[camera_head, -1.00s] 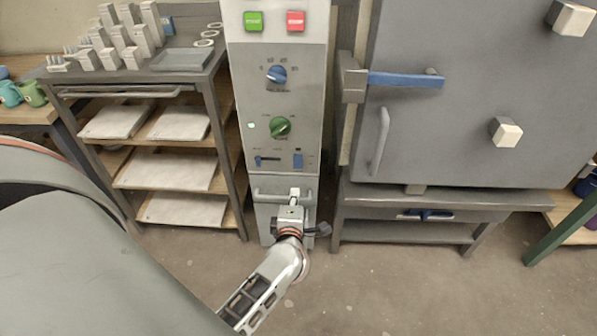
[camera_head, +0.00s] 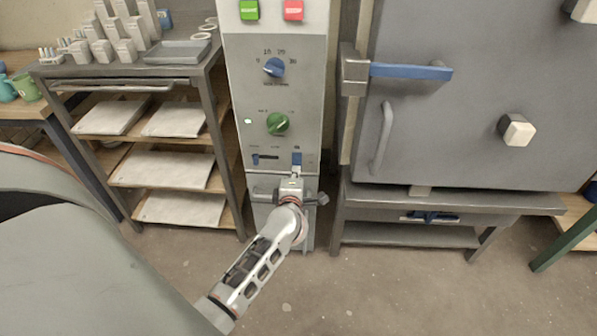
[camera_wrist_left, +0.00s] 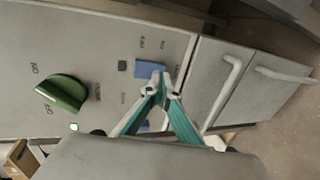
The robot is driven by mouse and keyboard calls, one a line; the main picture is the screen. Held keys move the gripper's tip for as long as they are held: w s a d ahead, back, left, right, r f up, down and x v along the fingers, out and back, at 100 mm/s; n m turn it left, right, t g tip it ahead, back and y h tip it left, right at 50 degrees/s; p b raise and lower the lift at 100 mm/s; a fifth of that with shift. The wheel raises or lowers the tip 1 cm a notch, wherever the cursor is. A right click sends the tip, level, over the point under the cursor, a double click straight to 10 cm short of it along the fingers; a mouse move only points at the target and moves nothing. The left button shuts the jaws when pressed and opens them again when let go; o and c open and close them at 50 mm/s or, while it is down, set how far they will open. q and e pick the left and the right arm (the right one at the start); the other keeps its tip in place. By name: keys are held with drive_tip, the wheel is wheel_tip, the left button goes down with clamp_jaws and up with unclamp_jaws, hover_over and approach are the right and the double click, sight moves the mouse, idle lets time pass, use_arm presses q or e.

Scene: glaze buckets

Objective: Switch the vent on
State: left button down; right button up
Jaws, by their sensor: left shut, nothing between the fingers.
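A blue rocker switch (camera_head: 297,158) sits low on the right of the grey control panel (camera_head: 302,95), under a small dark indicator. In the left wrist view the rocker (camera_wrist_left: 149,69) is partly behind the fingertips. I cannot read its label, so I cannot confirm it is the vent switch. My left gripper (camera_head: 294,178) is shut and empty, just below the rocker in the head view. In the left wrist view its fingertips (camera_wrist_left: 160,87) are at the rocker's edge; I cannot tell whether they touch. My right gripper is not in view.
Green (camera_head: 249,10) and red (camera_head: 293,10) buttons are above. A kiln (camera_head: 455,110) stands right, a shelf rack (camera_head: 165,168) left. Drawer handles (camera_wrist_left: 222,92) protrude below.

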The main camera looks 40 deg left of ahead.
use_arm(q)
drive_tip(key=shift+x, duration=0.8)
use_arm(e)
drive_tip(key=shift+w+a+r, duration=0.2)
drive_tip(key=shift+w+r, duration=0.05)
